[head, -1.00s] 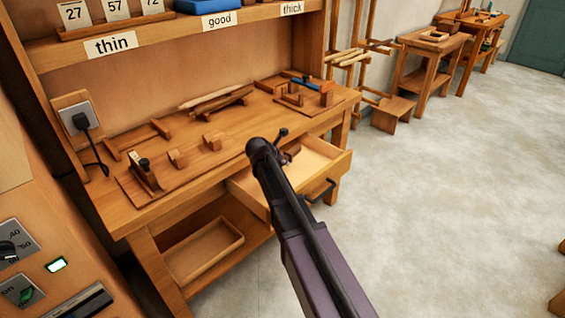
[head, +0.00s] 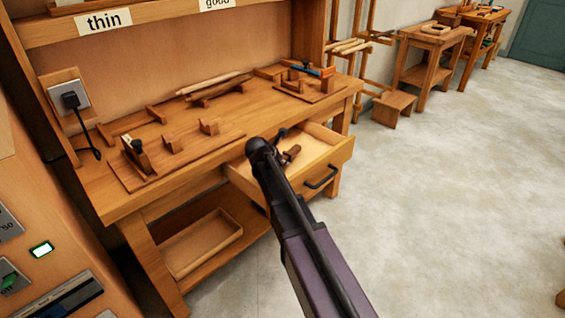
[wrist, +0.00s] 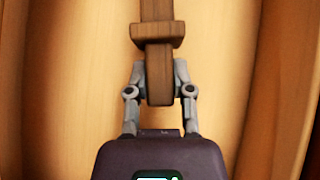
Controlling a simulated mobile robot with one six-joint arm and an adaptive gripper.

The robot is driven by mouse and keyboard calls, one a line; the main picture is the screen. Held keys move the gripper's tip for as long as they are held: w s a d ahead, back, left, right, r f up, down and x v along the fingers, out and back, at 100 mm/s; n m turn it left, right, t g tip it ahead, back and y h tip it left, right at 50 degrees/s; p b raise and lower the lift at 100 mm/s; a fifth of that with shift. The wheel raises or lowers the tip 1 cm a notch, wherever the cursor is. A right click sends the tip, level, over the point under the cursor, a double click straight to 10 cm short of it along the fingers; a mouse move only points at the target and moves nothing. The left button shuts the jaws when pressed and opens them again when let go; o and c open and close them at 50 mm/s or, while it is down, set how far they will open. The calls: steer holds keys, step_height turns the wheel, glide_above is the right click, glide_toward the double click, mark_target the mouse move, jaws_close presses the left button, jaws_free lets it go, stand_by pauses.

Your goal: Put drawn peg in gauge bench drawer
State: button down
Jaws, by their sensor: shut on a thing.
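The drawn peg (wrist: 158,12) is brown wood with a wider collar, and fills the middle of the wrist view. My gripper (wrist: 160,78) is shut on its near end, one grey finger on each side. In the head view, the peg (head: 292,153) shows as a small dark brown piece over the open gauge bench drawer (head: 318,158). My arm hides most of the gripper there. The drawer is pulled out from the bench front and has a dark handle. Its pale floor shows behind the peg. I cannot tell whether the peg touches it.
The bench top (head: 225,155) carries small wooden blocks and boards, and a blue-topped fixture (head: 312,70) at the right. A shallow tray (head: 203,243) sits on the lower shelf. A small stool (head: 394,106) stands further back. The floor (head: 430,220) to the right is clear.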

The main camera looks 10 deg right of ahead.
steer(key=shift+f+b, duration=0.45)
steer(key=shift+f, duration=0.25)
steer(key=shift+c, duration=2.1)
jaws_free()
steer(key=shift+r, duration=0.15)
step_height(320, 180, up, 9)
steer(key=p, duration=0.9)
steer(key=s+d+r+p, duration=0.1)
steer(key=s+r+p, duration=0.5)
steer(key=r+p, duration=0.3)
steer(key=s+d+r+p, duration=0.1)
steer(key=s+r+p, duration=0.6)
steer(key=r+p, duration=0.3)
steer(key=shift+r+m+p, duration=0.2)
steer(key=shift+m+p, duration=0.15)
steer(key=shift+m, duration=0.05)
